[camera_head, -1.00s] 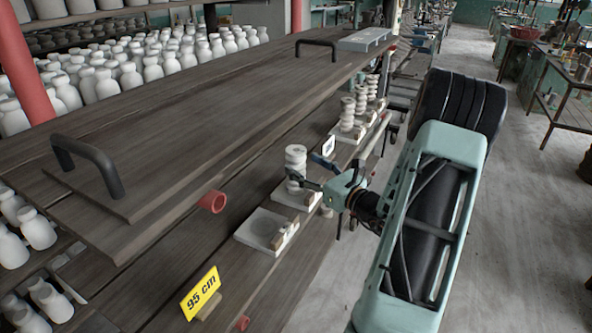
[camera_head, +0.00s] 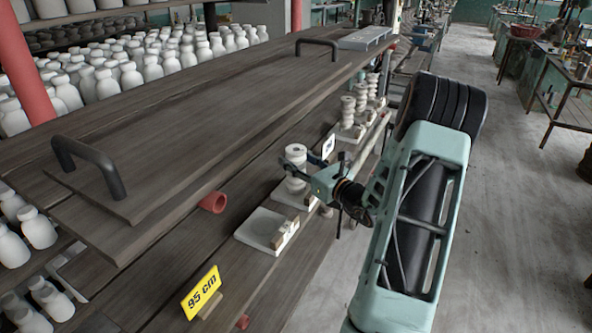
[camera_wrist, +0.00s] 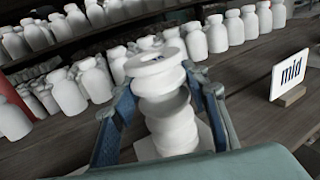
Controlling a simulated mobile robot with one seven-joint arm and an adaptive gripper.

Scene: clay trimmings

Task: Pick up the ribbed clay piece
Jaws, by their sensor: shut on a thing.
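The ribbed clay piece (camera_head: 296,153) is white, round and ringed, with a hole in its top. It stands in a stacked column on a pale slab at the bench's near edge. In the wrist view the ribbed clay piece (camera_wrist: 157,80) fills the middle, and its upper part looks tilted and offset from the white rings below. My gripper (camera_head: 298,163) has a blue finger on each side of the upper part. In the wrist view my gripper (camera_wrist: 160,85) is shut on it. I cannot tell whether it is clear of the rings below.
A "mid" sign (camera_wrist: 290,72) stands to the right in the wrist view. An empty pale slab (camera_head: 262,228) lies nearer, by the yellow "95 cm" sign (camera_head: 201,292). More stacked clay columns (camera_head: 360,100) stand farther along. A raised dark board (camera_head: 200,110) with handles overhangs the bench.

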